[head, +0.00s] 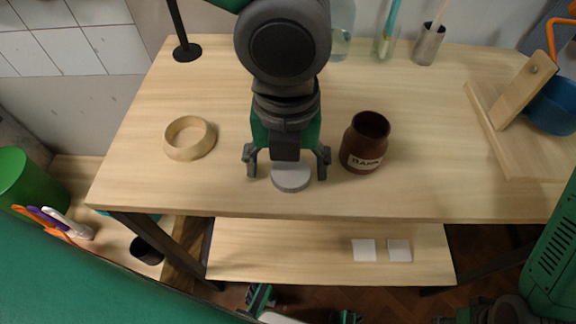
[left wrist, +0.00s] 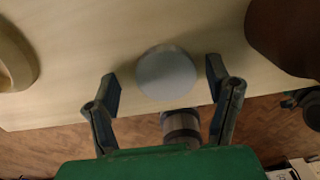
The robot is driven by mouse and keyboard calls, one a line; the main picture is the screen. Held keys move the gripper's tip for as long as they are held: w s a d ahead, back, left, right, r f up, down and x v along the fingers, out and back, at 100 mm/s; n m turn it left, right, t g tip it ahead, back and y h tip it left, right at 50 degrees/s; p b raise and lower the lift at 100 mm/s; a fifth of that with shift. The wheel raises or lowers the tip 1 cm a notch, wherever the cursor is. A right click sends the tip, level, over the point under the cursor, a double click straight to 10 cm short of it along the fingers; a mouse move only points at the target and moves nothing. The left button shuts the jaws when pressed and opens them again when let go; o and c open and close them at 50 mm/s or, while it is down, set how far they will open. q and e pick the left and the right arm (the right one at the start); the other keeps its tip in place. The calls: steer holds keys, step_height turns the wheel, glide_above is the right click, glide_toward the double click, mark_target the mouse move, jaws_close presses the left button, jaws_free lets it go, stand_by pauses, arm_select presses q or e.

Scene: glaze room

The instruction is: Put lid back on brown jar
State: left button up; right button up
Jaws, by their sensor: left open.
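The brown jar (head: 362,152) stands upright on the wooden table, its dark mouth uncovered and a pale label on its front. Part of it shows at the upper right of the left wrist view (left wrist: 285,35). A round grey lid (head: 291,180) lies flat near the table's front edge, left of the jar. My left gripper (head: 288,168) points down over the lid, open. In the left wrist view the lid (left wrist: 167,74) lies between and slightly beyond the spread fingers, with gaps on both sides. My right gripper cannot be made out.
A wooden ring (head: 188,138) lies to the left. Glass and metal containers, including a metal cup (head: 429,45), stand along the back. A wooden stand (head: 522,95) with a blue bowl (head: 553,105) is at the right. A lower shelf (head: 300,250) holds two white squares.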

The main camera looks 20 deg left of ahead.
mark_target(292, 171)
arm_select(q)
steer(key=shift+d, duration=0.1)
steer(key=c, duration=0.8)
steer(key=shift+d, duration=0.35)
arm_select(e)
steer(key=shift+d+f, duration=0.1)
steer(key=shift+d, duration=0.25)
arm_select(q)
steer(key=r+p, duration=0.1)
steer(key=r, duration=0.2)
steer(key=r+p, duration=0.1)
steer(key=r, duration=0.2)
steer(key=r+p, duration=0.1)
steer(key=r, duration=0.2)
steer(key=shift+a+r, duration=0.15)
steer(key=shift+a, duration=0.1)
steer(key=shift+d+r, duration=0.15)
steer(key=shift+r, duration=0.25)
arm_select(e)
step_height(292, 171, up, 4)
steer(key=shift+a+f, duration=0.1)
steer(key=shift+f, duration=0.05)
